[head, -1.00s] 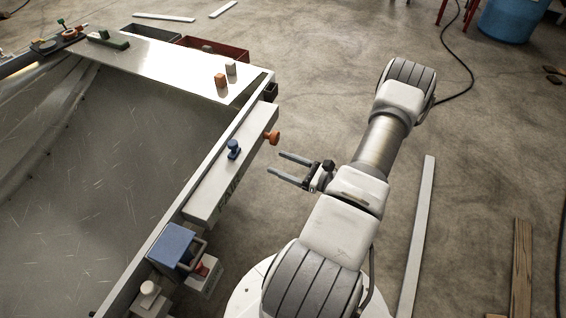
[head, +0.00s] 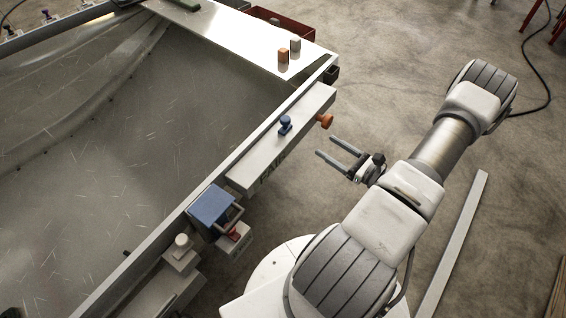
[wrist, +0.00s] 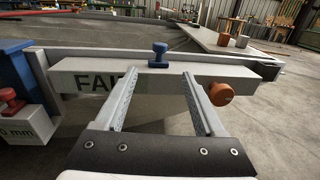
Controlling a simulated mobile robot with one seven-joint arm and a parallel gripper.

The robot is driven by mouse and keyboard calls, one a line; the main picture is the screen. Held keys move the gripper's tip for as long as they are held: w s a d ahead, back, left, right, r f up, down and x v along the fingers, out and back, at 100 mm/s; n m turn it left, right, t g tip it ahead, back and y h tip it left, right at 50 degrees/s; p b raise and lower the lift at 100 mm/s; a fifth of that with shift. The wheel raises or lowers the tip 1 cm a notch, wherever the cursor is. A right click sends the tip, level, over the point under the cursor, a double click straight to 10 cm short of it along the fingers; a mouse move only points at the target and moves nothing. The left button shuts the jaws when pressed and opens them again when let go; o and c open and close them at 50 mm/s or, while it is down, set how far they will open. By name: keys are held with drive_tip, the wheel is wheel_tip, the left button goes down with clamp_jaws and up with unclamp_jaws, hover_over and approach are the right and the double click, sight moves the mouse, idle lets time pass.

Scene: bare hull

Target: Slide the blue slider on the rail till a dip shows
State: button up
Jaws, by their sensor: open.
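The blue slider (head: 285,125) stands upright on top of the pale rail block (head: 252,170), near the middle of its length. It also shows in the wrist view (wrist: 158,55), beyond my fingers and a little left of centre between them. The rail's front face carries dark letters, partly hidden by my left finger in the wrist view. An orange knob (head: 325,121) sticks out of the rail's side near its far end. My gripper (head: 332,146) is open and empty, to the right of the rail and apart from the slider. No dip shows in these views.
A blue box (head: 211,207) with a handle and a red knob (head: 233,235) sits at the near end of the rail. A white knob (head: 182,241) is left of it.

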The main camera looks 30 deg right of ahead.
idle(0.7)
drive_tip(key=b, duration=0.3)
hover_over(278, 126)
drive_tip(key=shift+r, duration=0.2)
idle(0.3)
clamp_jaws()
drive_tip(key=shift+d, duration=0.1)
idle(1.2)
